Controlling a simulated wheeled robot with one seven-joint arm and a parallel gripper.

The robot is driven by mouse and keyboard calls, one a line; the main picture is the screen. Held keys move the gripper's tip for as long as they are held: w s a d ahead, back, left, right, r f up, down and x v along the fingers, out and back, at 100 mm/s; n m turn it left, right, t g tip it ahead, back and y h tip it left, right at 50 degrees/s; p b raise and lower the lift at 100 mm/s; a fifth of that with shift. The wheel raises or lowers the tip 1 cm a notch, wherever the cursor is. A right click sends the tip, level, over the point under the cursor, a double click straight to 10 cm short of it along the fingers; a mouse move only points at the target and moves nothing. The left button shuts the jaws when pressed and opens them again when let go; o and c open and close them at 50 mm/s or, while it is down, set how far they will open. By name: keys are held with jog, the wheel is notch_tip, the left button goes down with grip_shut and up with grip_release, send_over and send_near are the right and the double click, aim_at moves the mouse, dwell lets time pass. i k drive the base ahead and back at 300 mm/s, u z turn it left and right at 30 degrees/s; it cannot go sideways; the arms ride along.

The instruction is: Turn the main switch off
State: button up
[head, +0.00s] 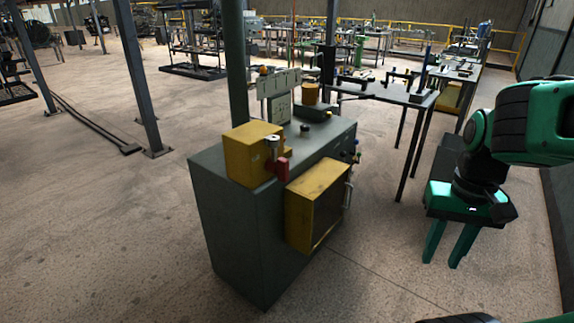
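A dark green machine cabinet (235,215) stands in the middle of the head view. A yellow box (248,155) is on its top left corner. A red part (283,166) with a pale knob (272,145) shows on that box's right side; it looks like the main switch, but its position is too small to tell. My gripper (443,262) hangs at the right, pointing down, with its two green fingers apart and nothing between them. It is well to the right of the cabinet, touching nothing.
A yellow guard box (312,198) with a metal handle juts from the cabinet's front. Small buttons (356,150) sit on the right edge. A green post (236,70) rises behind. A workbench (400,95) stands behind my arm. The floor in front is clear.

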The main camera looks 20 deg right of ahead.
aim_at(280, 167)
jog(key=i, duration=1)
jog(key=u, duration=0.05)
